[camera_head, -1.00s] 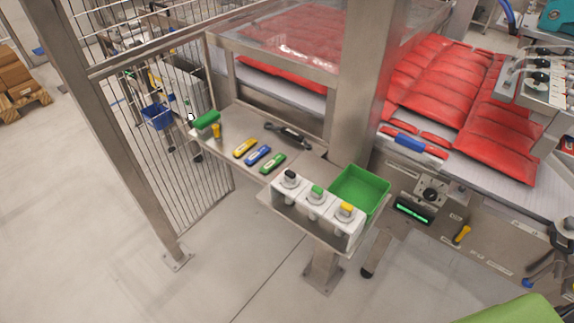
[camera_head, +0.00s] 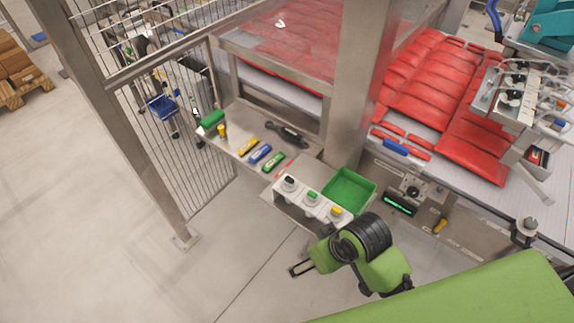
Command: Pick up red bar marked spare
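I cannot make out a red bar marked spare; no lettering is legible. On the steel shelf (camera_head: 238,136) lie a yellow bar (camera_head: 248,146), a blue bar (camera_head: 260,154) and a green bar (camera_head: 273,162), side by side. No red bar shows clearly among them. A green arm comes in from the lower right, seemingly my right one. Its gripper (camera_head: 301,269) is over the floor, below and in front of the shelf's button box, apart from the bars. Its fingers are too small to read. My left gripper is not in view.
A white button box (camera_head: 312,199) and an empty green bin (camera_head: 349,188) stand at the shelf's right end. A dark handle (camera_head: 286,134) lies behind the bars. A steel post (camera_head: 353,90) and a wire fence (camera_head: 190,150) flank the shelf. Red packs (camera_head: 425,85) cover the conveyor.

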